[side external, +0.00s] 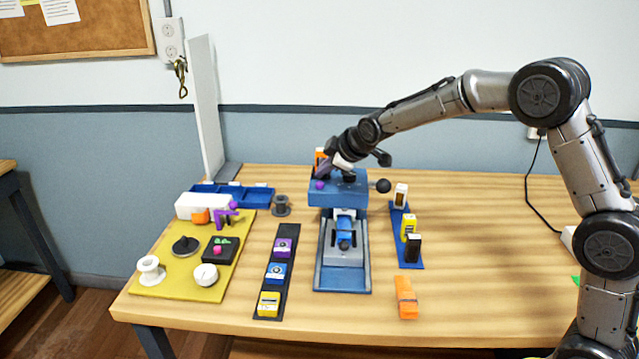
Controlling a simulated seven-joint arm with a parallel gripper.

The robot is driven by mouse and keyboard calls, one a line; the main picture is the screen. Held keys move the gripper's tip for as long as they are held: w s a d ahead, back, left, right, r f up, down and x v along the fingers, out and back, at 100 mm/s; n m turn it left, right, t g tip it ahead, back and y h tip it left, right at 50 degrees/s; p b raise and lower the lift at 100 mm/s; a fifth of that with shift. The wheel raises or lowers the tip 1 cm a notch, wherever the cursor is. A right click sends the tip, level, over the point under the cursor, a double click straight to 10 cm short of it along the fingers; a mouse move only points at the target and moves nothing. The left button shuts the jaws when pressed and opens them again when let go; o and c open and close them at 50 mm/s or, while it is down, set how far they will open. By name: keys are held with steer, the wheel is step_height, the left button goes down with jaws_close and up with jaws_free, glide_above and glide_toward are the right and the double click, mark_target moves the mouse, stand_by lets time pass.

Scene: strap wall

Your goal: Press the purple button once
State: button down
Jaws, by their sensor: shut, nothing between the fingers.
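A small round purple button (320,185) shows on the upper left front of the blue machine (338,192) in the middle of the table. My gripper (323,172) is shut and empty. It is tilted down and to the left, with its tips just above the purple button in the picture. I cannot tell whether the tips touch the button, as they are small and dark here.
A black ball knob (383,186) sticks out at the machine's right. A yellow board (165,277) with several parts lies at the left. A dark strip (271,285) and a blue strip (407,255) hold blocks. An orange block (406,298) lies in front.

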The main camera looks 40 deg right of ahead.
steer(key=shift+f, duration=0.2)
steer(key=shift+f, duration=0.25)
steer(key=shift+f, duration=0.65)
stand_by(1.1)
steer(key=shift+r, duration=1.05)
steer(key=shift+r, duration=2.5)
